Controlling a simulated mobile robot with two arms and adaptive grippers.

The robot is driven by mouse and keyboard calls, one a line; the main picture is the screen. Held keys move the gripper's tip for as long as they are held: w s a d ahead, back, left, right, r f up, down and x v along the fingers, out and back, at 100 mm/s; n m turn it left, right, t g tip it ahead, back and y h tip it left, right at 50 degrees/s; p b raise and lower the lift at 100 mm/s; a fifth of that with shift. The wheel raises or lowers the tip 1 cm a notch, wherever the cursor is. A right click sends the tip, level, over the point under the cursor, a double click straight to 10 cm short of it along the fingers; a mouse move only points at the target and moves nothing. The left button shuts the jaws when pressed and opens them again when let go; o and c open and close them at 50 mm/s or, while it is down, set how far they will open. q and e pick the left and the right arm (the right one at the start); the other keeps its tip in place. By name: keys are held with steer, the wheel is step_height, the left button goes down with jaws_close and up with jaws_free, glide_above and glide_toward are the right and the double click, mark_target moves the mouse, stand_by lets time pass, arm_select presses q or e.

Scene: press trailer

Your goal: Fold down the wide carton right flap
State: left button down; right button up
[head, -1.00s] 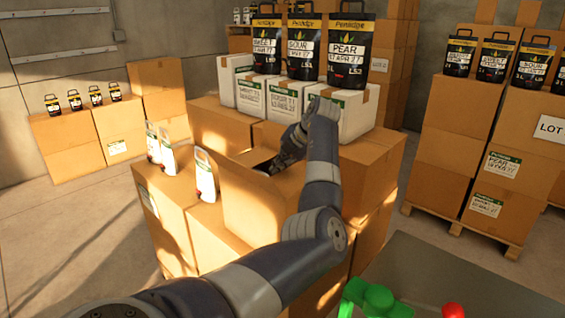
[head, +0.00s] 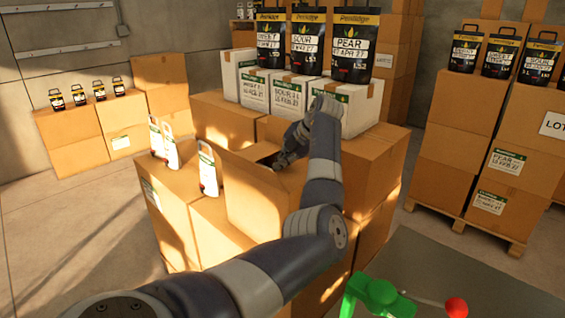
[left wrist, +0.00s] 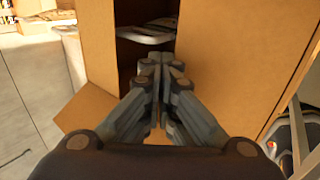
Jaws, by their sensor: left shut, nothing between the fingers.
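The wide carton (head: 262,152) stands open on the stack in the middle of the head view, its opening dark inside. A broad brown flap (head: 255,198) stands up on its near side. My left gripper (head: 280,162) is at the opening, beyond this flap and partly hidden by my arm. In the left wrist view, the shut, empty fingers (left wrist: 160,68) point into the dark opening. A large brown panel (left wrist: 245,60) rises to their right, and a smaller flap (left wrist: 95,112) slants out at lower left. I cannot tell whether the fingers touch cardboard. My right gripper is out of view.
Several white pouches (head: 165,145) stand on the boxes left of the carton. White boxes (head: 290,92) topped with black pouches (head: 352,48) stand behind it. A pallet stack (head: 470,150) is at right. A green and red device (head: 378,292) is at bottom right.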

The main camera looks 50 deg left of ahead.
arm_select(q)
steer(key=shift+w+d+r, duration=0.1)
steer(key=shift+d, duration=0.5)
steer(key=shift+d+r, duration=0.15)
steer(key=shift+d, duration=0.05)
steer(key=v, duration=1.1)
steer(key=shift+r, duration=0.3)
steer(key=shift+d, duration=0.1)
